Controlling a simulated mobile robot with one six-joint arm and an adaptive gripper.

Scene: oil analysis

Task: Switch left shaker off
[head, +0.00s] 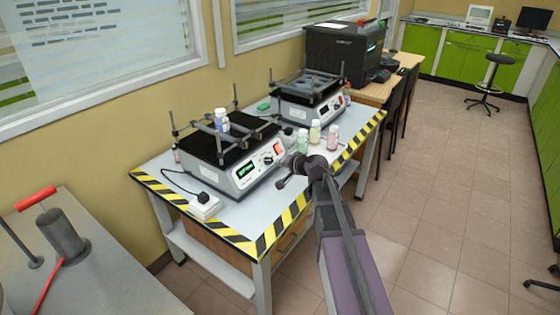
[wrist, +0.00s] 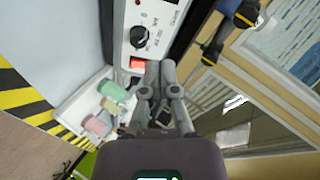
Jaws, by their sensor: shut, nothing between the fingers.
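The left shaker (head: 218,176) stands on the table with a dark top, and its green display (head: 245,169) is lit. Its red switch (head: 278,149) is at the right end of the front panel. My gripper (head: 285,172) is just in front of that panel end, shut and empty. In the wrist view the gripper fingertips (wrist: 160,66) are together beside the red switch (wrist: 137,64), below the black knob (wrist: 139,37). I cannot tell whether they touch the switch. A blue bottle (head: 222,122) sits on the shaker's top.
Green (head: 303,141), yellow (head: 314,134) and pink (head: 333,137) bottles stand right of the left shaker, close to my gripper. The right shaker (head: 312,112) is behind them. A power socket block (head: 205,207) with a cable lies at the left front. The striped table edge (head: 272,233) faces open floor.

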